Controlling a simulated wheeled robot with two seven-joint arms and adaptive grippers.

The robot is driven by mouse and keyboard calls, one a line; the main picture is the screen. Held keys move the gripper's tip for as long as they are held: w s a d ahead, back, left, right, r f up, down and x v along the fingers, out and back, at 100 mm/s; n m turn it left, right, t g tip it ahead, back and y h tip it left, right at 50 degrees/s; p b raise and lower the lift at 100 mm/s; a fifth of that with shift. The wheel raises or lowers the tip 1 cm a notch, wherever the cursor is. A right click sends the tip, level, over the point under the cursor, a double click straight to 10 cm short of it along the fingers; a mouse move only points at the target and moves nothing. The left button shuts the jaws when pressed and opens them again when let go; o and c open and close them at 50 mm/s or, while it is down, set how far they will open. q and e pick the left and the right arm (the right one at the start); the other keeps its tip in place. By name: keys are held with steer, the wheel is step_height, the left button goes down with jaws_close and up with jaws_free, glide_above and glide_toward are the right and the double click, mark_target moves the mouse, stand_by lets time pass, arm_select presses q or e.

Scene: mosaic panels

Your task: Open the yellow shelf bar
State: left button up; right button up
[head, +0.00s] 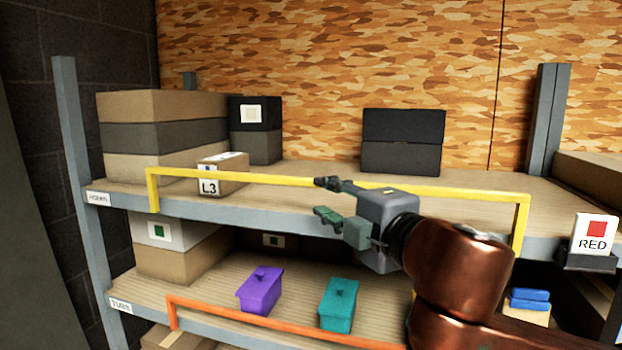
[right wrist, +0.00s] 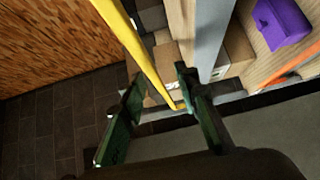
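The yellow shelf bar (head: 236,177) runs along the front of the upper shelf, with a bent-down end at each side. It stands across the shelf front. My right gripper (head: 322,198) is open at the middle of the bar, its fingers pointing left. The upper finger overlaps the bar in the head view. In the right wrist view the yellow bar (right wrist: 146,58) runs between the two spread fingertips of the gripper (right wrist: 155,72); whether it touches either finger I cannot tell. My left gripper is not in view.
The upper shelf (head: 310,174) holds stacked cartons (head: 165,135), a small L3 box (head: 222,180) and a black case (head: 402,140). Below, a purple bin (head: 260,290) and a teal bin (head: 338,305) stand behind an orange bar (head: 250,317). A RED sign (head: 594,235) is at right.

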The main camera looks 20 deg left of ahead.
mark_target(306, 182)
steer(key=a, duration=0.1)
steer(key=w+a+r+p, duration=0.1)
steer(key=w+a, duration=0.1)
steer(key=shift+w+a+r, duration=0.15)
steer(key=shift+w+r, duration=0.05)
steer(key=shift+r, duration=0.1)
steer(key=shift+p+x, duration=0.55)
steer(key=shift+x, duration=0.6)
steer(key=shift+w+a, duration=0.15)
steer(key=shift+a, duration=0.05)
steer(key=shift+w+f, duration=0.1)
steer(key=shift+w, duration=0.15)
steer(key=shift+s+a, duration=0.1)
steer(key=c, duration=0.8)
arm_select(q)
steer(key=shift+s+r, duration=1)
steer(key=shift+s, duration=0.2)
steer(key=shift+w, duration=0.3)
